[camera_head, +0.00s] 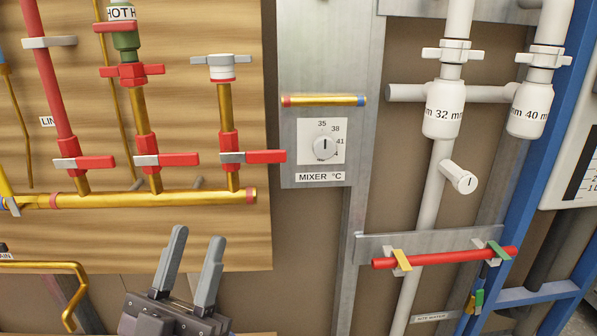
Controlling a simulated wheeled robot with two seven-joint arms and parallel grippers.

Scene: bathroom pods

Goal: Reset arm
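My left gripper (190,268) shows at the bottom of the head view, left of the middle. Its two grey fingers point up and stand apart, with nothing between them. It is in front of the lower edge of the wooden panel (190,90), below the brass manifold pipe (120,199). My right gripper is not in the picture.
Red-handled valves (265,157) stick out above the manifold. A mixer dial (324,148) sits on a grey metal plate (320,50). White pipes (436,180), a red bar (445,257) and a blue frame post (545,150) stand at the right.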

